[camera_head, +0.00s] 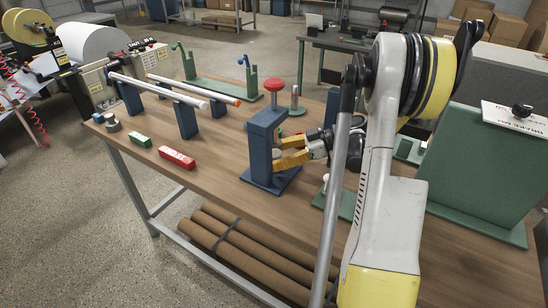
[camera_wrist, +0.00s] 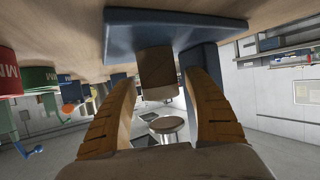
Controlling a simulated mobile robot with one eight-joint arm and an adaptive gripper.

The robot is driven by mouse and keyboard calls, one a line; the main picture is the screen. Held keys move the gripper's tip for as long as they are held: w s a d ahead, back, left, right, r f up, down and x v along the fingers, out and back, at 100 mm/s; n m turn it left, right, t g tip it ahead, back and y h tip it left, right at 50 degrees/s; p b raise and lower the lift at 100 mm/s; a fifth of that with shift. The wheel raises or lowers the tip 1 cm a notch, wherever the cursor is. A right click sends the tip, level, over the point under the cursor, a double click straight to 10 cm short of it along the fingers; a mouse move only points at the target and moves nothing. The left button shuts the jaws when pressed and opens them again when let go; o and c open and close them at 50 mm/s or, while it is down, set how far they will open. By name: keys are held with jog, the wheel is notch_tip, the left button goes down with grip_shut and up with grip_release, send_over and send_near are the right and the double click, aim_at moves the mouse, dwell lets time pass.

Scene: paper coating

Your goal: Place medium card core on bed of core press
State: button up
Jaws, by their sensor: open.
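The blue core press (camera_head: 262,140) stands upright on the wooden table, with a red knob (camera_head: 274,86) on top. My gripper (camera_head: 292,152) reaches into it from the right. The wrist view is upside down: the press's blue base (camera_wrist: 215,22) is at the top. A brown card core (camera_wrist: 157,76) stands upright against that base, between my two spread fingers (camera_wrist: 165,105), with a gap visible on each side. A silver round plate (camera_wrist: 167,125) shows beyond the core's free end. In the head view the core is hidden by the press and fingers.
A red block (camera_head: 177,157), a green block (camera_head: 141,139) and small grey pieces (camera_head: 112,123) lie left of the press. White rods (camera_head: 160,88) rest on blue stands behind. A large green fixture (camera_head: 475,165) stands at right. The table's front edge is close.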

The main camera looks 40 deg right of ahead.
jog(key=p+v, duration=0.4)
jog(key=v, duration=0.8)
jog(key=shift+p, duration=0.35)
